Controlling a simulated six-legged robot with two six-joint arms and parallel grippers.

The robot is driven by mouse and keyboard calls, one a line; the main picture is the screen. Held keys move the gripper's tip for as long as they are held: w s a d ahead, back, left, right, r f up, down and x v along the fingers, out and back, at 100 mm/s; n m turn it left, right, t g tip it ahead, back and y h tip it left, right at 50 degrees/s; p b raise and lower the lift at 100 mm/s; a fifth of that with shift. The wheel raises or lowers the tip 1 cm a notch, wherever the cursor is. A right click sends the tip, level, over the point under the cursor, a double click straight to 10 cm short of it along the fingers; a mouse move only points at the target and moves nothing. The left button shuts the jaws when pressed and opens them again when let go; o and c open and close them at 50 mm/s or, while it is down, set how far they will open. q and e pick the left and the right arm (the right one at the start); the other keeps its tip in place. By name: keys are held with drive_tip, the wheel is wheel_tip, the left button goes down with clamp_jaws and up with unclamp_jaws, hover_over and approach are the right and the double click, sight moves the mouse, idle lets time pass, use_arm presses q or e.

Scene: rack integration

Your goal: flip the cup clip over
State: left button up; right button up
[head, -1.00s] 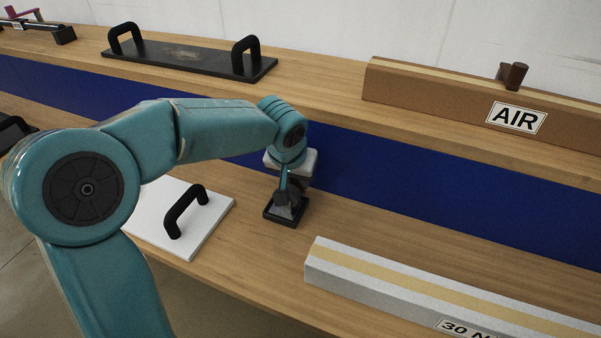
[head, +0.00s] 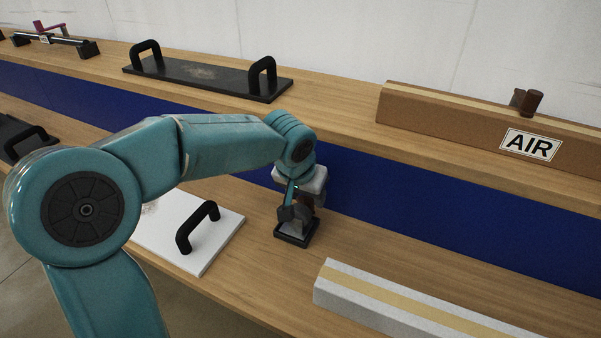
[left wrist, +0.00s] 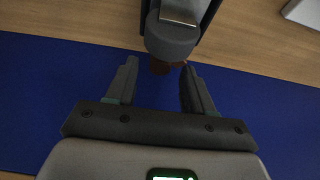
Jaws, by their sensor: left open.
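The cup clip appears to be the small fixture with a black square base (head: 297,234) on the lower wooden shelf, with a grey rounded body above it. In the left wrist view its grey rounded end (left wrist: 172,40) carries a bright metal plate, and a reddish-brown tip (left wrist: 160,67) sticks out below. My left gripper (head: 298,207) is right over the fixture and hides part of it. In the left wrist view its fingers (left wrist: 160,72) are apart, one on each side of the brown tip. I cannot tell whether they touch it. My right gripper is not in view.
A white plate with a black handle (head: 197,228) lies left of the fixture. A white bar with a tan stripe (head: 400,308) lies to its right. The blue panel (head: 400,205) rises behind. The upper shelf holds a black two-handled plate (head: 205,77) and the AIR box (head: 450,116).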

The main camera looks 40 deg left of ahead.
use_arm(q)
drive_tip(key=p+v, duration=0.3)
drive_tip(key=v, duration=1.1)
drive_tip(key=shift+s+r, duration=0.1)
drive_tip(key=shift+s, duration=0.05)
